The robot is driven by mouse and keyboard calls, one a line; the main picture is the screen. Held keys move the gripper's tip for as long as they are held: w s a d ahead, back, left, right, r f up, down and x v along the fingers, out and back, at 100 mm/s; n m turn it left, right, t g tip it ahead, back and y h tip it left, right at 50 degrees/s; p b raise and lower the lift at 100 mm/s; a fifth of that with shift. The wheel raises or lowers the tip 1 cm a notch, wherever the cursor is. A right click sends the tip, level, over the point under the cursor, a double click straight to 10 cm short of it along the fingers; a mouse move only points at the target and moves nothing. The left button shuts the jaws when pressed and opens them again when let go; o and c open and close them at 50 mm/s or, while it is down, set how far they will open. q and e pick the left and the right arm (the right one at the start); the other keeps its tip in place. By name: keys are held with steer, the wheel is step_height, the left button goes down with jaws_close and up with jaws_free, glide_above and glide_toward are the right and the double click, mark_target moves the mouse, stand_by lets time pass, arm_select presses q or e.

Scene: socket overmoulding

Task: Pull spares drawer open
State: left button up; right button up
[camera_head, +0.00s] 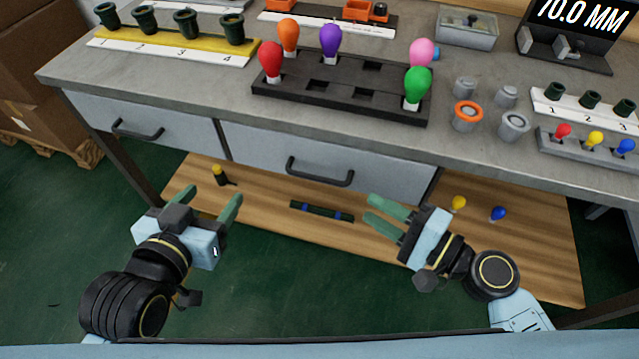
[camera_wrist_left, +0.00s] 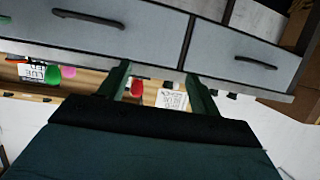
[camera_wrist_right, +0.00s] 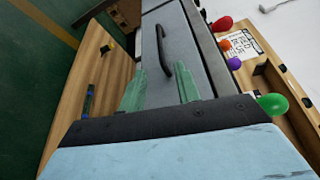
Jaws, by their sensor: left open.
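Two grey drawer fronts sit under the worktop, both looking shut; I cannot tell which is the spares drawer. The left drawer (camera_head: 185,128) has a dark bar handle (camera_head: 137,131), and the right drawer (camera_head: 250,150) has a similar handle (camera_head: 320,176). Both handles also show in the left wrist view. My left gripper (camera_head: 212,198) is open and empty, in front of and below the left drawer. My right gripper (camera_head: 371,209) is open and empty, below and right of the right handle. In the right wrist view a handle (camera_wrist_right: 161,52) lies beyond the fingertips (camera_wrist_right: 160,90), apart from them.
The worktop (camera_head: 215,95) carries a black tray (camera_head: 340,105) of coloured bulbs, a yellow rack (camera_head: 170,55) and grey cups. A wooden lower shelf (camera_head: 380,255) holds a few small items. Cardboard boxes (camera_head: 40,80) stand at the left. Green floor is free before the bench.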

glide_toward(320, 177)
steer(key=x, duration=0.4)
steer(key=shift+f, duration=0.2)
steer(key=x, duration=0.5)
steer(key=shift+a+f, duration=0.1)
arm_select(q)
steer(key=shift+w+d+r+t, duration=0.2)
steer(key=shift+r+t, duration=0.2)
steer(key=shift+r, duration=0.2)
steer(key=shift+w+d+r+t, duration=0.1)
steer(key=shift+w+r+t, duration=0.1)
steer(key=shift+r+t, duration=0.3)
arm_select(e)
steer(key=shift+w+a, duration=0.3)
jaws_close()
